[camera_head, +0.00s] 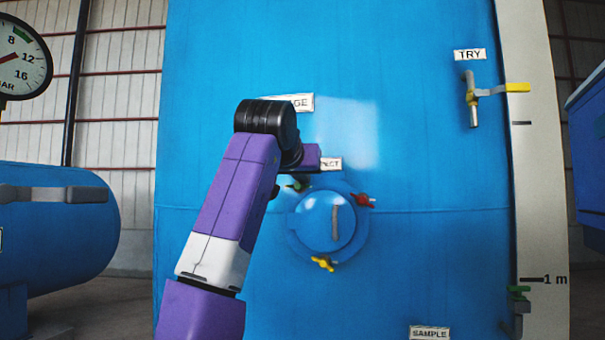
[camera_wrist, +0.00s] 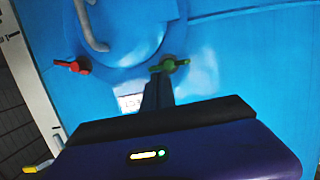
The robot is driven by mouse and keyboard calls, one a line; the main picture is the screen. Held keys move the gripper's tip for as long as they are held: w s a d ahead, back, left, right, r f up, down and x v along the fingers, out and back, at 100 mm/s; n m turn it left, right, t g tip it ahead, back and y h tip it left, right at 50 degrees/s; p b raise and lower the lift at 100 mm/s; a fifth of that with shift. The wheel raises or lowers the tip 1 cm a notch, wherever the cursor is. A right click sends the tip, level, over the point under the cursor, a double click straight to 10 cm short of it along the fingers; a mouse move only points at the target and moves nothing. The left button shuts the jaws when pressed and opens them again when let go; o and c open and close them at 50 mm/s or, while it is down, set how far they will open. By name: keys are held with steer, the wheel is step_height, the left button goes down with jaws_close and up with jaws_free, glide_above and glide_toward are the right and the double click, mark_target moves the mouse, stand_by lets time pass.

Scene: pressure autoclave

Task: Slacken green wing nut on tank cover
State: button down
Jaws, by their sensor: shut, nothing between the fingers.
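The round blue tank cover (camera_head: 322,222) is on the front of the big blue tank, with a grey bar handle (camera_head: 335,223) on it. The green wing nut (camera_wrist: 170,65) sits at the cover's rim in the wrist view; in the head view it (camera_head: 296,186) shows just below my arm, partly hidden. A red wing nut (camera_head: 365,200) is at the cover's right and a yellow one (camera_head: 323,263) at its bottom. My gripper (camera_wrist: 157,88) is shut and empty, its dark fingertips close to the green wing nut. Whether they touch it I cannot tell.
A label (camera_head: 331,164) sits above the cover, partly behind my arm.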

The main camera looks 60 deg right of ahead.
steer(key=m, duration=0.1)
steer(key=f+m+t+p, duration=0.1)
steer(key=m, duration=0.1)
steer(key=shift+s+f+m+t+p, duration=0.2)
steer(key=shift+f+m+t+p, duration=0.1)
stand_by(0.5)
steer(key=shift+d, duration=0.1)
stand_by(0.6)
